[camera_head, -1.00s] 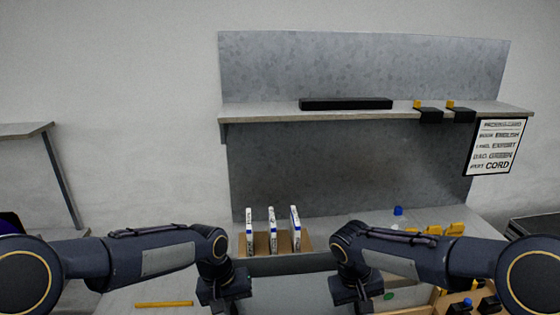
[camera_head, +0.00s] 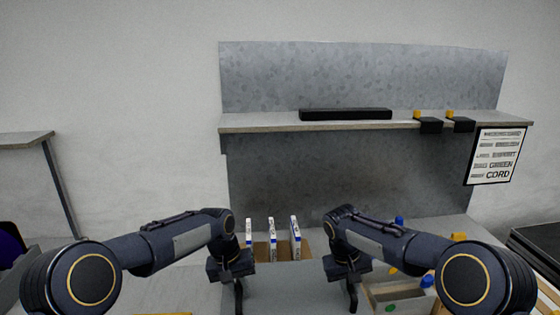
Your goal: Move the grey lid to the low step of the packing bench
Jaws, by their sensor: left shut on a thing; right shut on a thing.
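The grey lid (camera_head: 296,290) shows as a flat grey surface low in the middle, between my two grippers. Its outline is hard to tell from the grey bench, and its near edge runs out of the picture. My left gripper (camera_head: 239,297) points down and is shut at its left side. My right gripper (camera_head: 352,298) points down and is shut at its right side. The fingertips are small and dark. The packing bench (camera_head: 400,170) stands behind, with a grey back panel. I cannot make out its low step clearly.
Several white and blue booklets (camera_head: 272,238) stand in a cardboard holder (camera_head: 262,252) just behind the lid. An open box (camera_head: 400,297) is beside my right gripper. A black bar (camera_head: 345,114) lies on the upper shelf (camera_head: 260,122). A printed sign (camera_head: 495,155) hangs at right.

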